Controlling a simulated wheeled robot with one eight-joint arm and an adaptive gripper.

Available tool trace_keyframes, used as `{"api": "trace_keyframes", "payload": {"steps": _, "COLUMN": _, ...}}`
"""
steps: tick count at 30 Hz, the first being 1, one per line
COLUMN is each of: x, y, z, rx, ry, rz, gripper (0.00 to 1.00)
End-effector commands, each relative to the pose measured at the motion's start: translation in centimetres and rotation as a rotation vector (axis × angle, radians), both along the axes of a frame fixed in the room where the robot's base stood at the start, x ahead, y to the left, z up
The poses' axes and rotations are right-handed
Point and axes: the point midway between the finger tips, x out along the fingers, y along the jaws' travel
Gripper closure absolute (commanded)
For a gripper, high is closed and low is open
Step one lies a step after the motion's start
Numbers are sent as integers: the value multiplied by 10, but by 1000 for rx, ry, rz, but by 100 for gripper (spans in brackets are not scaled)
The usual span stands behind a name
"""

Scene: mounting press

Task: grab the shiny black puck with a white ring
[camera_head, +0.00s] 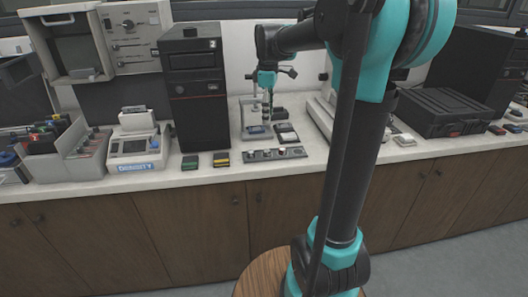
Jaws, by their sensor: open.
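A dark flat tray (275,154) lies near the front edge of the counter, with several small round pieces in a row on it. They are too small for me to tell which one, if any, is the shiny black puck with a white ring. My arm reaches over the counter from the right foreground. My gripper (267,112) hangs down above and behind the tray, close to a small press-like stand (254,132). It is small in view and looks open, with nothing visible held. The stand is partly hidden behind it.
A black computer tower (197,92) stands left of the stand. A green-and-black block (190,161) and a yellow-and-black block (221,159) lie left of the tray. A black case (440,113) stands right.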

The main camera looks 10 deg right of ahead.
Motion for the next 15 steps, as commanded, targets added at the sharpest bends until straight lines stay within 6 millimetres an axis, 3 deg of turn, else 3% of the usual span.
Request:
{"api": "trace_keyframes", "payload": {"steps": 9, "x": 1, "y": 0, "z": -65, "rx": 0, "ry": -1, "rz": -2, "gripper": 50}}
{"api": "trace_keyframes", "payload": {"steps": 15, "x": 0, "y": 0, "z": -91, "rx": 0, "ry": -1, "rz": -2, "gripper": 50}}
